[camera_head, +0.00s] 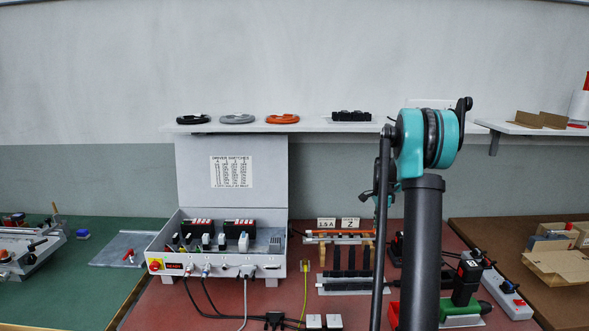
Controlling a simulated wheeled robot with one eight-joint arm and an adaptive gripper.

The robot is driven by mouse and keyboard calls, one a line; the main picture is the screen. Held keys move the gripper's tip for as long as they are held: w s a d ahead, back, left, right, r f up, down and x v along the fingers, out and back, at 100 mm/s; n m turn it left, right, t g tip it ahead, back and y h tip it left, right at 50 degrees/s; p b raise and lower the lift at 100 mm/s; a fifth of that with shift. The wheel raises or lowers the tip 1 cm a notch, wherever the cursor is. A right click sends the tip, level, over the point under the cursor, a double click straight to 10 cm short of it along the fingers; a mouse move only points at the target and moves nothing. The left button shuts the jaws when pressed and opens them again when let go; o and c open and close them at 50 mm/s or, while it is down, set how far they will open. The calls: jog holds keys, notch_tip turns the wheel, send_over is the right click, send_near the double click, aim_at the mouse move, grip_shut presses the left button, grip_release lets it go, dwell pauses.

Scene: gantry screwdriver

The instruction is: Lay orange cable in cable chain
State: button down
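An orange coil of cable (283,118) lies on the wall shelf, at the right end of a row of three coils. A black segmented piece (352,116), which looks like a length of cable chain, lies on a pale base further right on the same shelf. On the red bench, the small gantry (345,285) has dark bars; I cannot tell whether a chain is on it. My arm stands in front at the right. A small black part that may be my gripper (368,196) shows beside it, mostly hidden, well below the shelf and apart from the coil. Its fingers cannot be made out.
A black coil (193,119) and a grey coil (237,119) share the shelf (320,127). An open control box (215,262) with wires stands on the red bench. My arm hides part of the bench.

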jog(key=shift+r, duration=1.9)
